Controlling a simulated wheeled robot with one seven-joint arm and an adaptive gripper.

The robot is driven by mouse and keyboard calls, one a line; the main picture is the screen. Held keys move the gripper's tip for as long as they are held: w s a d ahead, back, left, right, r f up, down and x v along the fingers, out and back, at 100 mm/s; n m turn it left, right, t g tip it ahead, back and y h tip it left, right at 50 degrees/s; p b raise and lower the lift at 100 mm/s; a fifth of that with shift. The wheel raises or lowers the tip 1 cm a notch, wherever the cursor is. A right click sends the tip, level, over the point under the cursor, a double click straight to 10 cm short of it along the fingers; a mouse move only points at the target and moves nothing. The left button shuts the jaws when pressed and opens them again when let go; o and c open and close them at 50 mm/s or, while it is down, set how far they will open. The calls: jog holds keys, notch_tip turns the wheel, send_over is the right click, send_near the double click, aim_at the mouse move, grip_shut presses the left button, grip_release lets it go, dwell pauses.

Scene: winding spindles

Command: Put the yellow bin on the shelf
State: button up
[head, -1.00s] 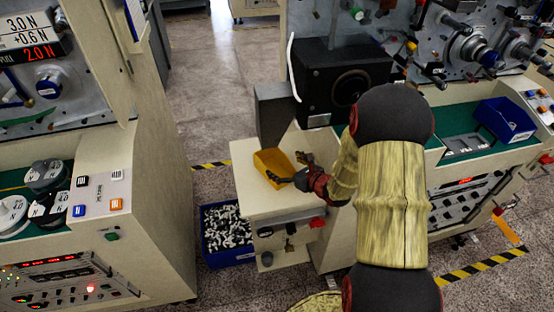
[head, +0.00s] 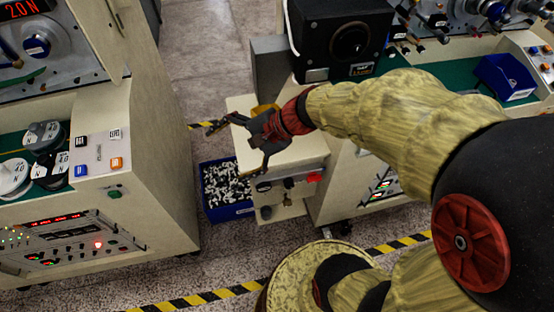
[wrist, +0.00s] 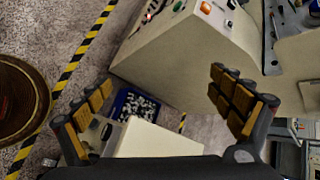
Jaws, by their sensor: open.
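The yellow bin (head: 264,108) is mostly hidden behind my gripper in the head view. Only a bit of its edge shows, over the top of a small beige cabinet (head: 240,104). My gripper (head: 241,147) is open, its fingers spread and pointing left, above the cabinet. The bin cannot be made out in the wrist view. I cannot tell which surface is the shelf.
A blue crate (head: 229,212) of small white parts stands on the floor left of the cabinet. A blue bin (head: 505,78) sits on the green worktop at right. A beige machine (head: 150,170) stands at left. Bare floor (head: 200,75) lies between the machines.

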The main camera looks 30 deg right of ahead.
jog(key=s+d+r+n+h, duration=0.3)
jog(key=s+r+n+h, duration=0.1)
jog(key=s+n, duration=0.2)
jog(key=s+d+r+n+h, duration=0.3)
jog(key=s+n+h, duration=0.1)
jog(key=s+n, duration=0.3)
jog(key=shift+d+r+n, duration=0.2)
jog(key=shift+r+n, duration=0.2)
jog(key=shift+c, duration=0.7)
